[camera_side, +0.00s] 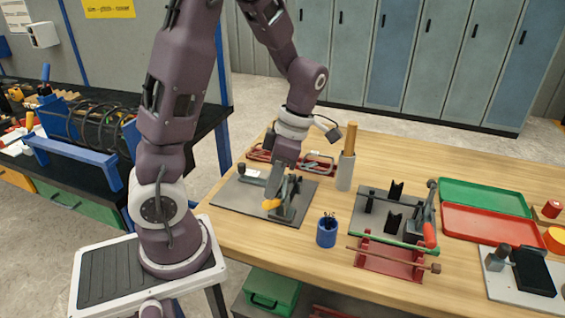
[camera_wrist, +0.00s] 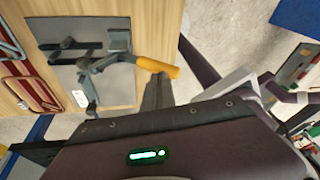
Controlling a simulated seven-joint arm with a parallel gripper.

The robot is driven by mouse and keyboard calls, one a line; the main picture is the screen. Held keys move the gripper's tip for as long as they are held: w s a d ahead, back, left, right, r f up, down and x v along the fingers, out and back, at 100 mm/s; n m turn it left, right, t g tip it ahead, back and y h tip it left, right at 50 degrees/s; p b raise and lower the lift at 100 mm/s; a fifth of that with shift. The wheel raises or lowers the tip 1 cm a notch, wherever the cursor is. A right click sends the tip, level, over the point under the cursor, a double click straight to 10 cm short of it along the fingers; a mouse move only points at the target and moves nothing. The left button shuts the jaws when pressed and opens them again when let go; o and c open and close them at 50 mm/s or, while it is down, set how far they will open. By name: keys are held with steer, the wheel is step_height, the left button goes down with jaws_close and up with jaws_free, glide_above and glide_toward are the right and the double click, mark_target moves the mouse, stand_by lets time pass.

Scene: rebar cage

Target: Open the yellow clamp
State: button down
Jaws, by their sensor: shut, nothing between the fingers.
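The yellow clamp (camera_side: 271,204) has a grey metal body and a yellow-orange handle, and is mounted on a dark grey plate (camera_side: 240,200) on the bench. In the wrist view the yellow handle (camera_wrist: 158,67) sticks out to the right past the plate's edge. My gripper (camera_side: 274,189) points down over the plate, close to the handle. In the wrist view the gripper's fingers (camera_wrist: 157,92) are together, with nothing between them, just beside the handle. I cannot tell whether they touch it. My gripper hides part of the clamp in the side view.
A blue cup (camera_side: 326,232) and a grey holder with a wooden handle (camera_side: 346,170) stand to the right. Red frames (camera_side: 318,163) lie behind the plate. A second clamp with a red handle (camera_side: 430,235) is farther right. The bench front is clear.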

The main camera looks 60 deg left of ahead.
mark_target(267, 204)
steer(key=shift+s+d+f, duration=0.65)
steer(key=shift+f, duration=0.05)
steer(key=shift+s+d+f, duration=0.25)
steer(key=shift+f, duration=0.15)
steer(key=shift+s+d+f, duration=0.2)
steer(key=shift+f, duration=0.2)
steer(key=shift+s, duration=0.1)
steer(key=r, duration=0.2)
steer(key=a+r, duration=0.1)
steer(key=shift+w+r, duration=0.25)
steer(key=s+d+r+m+t, duration=0.2)
steer(key=d+r+m+t, duration=0.2)
steer(key=m, duration=1.1)
steer(key=s+d+r+m+t, duration=0.3)
steer(key=r+m, duration=0.6)
steer(key=m, duration=0.6)
steer(key=shift+d+r+t, duration=0.35)
steer(key=shift+d+t, duration=0.65)
steer(key=shift+d, duration=0.25)
